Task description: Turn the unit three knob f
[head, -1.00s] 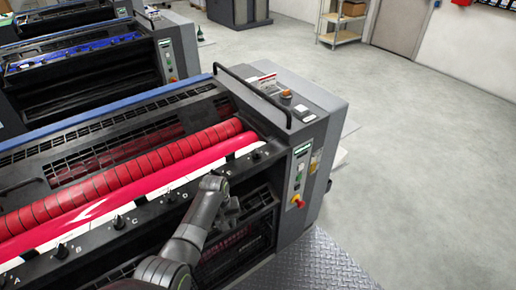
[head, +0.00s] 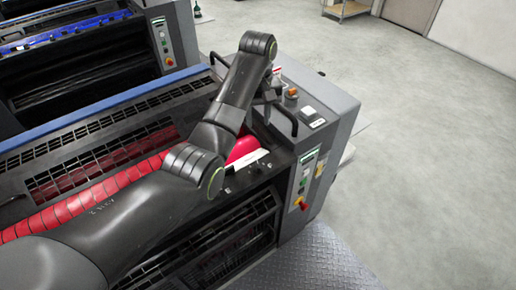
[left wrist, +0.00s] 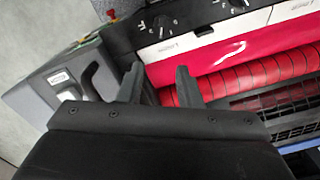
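In the head view the unit with the red roller (head: 75,205) has a black front ledge (head: 262,172) with small dark knobs; my left arm covers most of it. In the left wrist view a black knob (left wrist: 163,22) with a dial scale stands nearest the ledge's end, and another knob (left wrist: 237,4) is cut by the top edge. I cannot read their letters. My left gripper (left wrist: 158,78) is open and empty, its two fingers apart, below the end knob in that view and not touching it. In the head view the gripper (head: 268,98) is above the unit's right end. My right gripper is not in view.
A black bar handle (head: 284,112) stands close to my left gripper on the unit's end. Beside it are an orange button (head: 292,91) and a white switch (head: 316,123). A control panel (head: 305,180) is on the end face. The floor at right is clear.

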